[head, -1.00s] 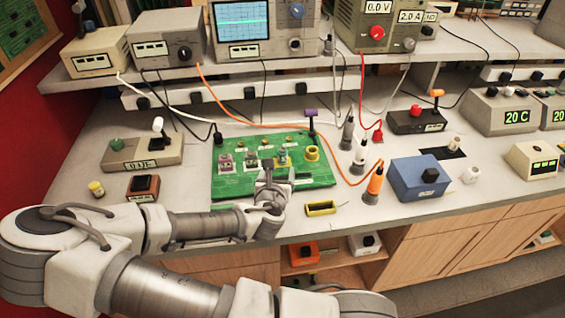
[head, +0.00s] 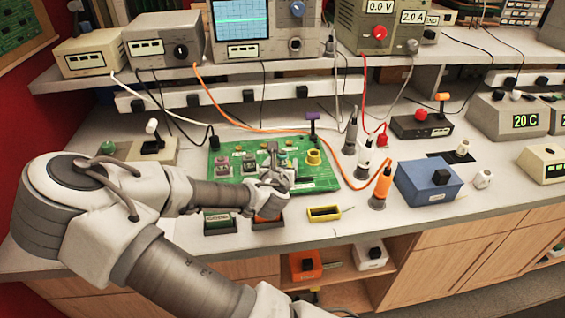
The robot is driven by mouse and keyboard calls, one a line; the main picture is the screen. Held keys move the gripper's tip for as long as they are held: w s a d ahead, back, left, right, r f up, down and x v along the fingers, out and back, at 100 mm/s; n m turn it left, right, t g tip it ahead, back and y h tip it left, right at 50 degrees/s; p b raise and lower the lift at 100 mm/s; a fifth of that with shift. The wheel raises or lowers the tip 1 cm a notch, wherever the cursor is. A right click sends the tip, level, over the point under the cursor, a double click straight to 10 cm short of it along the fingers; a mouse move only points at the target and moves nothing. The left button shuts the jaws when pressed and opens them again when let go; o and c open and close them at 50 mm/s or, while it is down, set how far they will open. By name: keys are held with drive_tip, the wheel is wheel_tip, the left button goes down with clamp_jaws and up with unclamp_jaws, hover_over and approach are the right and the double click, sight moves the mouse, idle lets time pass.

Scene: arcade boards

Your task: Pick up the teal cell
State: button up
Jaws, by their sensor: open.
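The green circuit board (head: 323,180) lies on the bench with several small cells standing on it. The teal cell (head: 283,156) is right of the board's middle, partly hidden behind my gripper. My gripper (head: 278,166) is over the near middle of the board, open, its fingers close to the teal cell. I cannot tell whether they touch it. A pinkish cell (head: 222,166) and a grey cell (head: 248,163) stand to the left, and a yellow ring-shaped part (head: 314,157) to the right.
Probes, including an orange one (head: 380,188), stand to the right. A yellow-rimmed tray (head: 324,213) and a dark tray (head: 220,221) lie in front. Cables cross behind the board.

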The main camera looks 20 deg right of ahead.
sight(282, 157)
drive_tip(key=shift+x, duration=3.8)
drive_tip(key=shift+a+f, duration=0.1)
drive_tip(key=shift+a, duration=0.1)
drive_tip(key=shift+c, duration=0.2)
clamp_jaws()
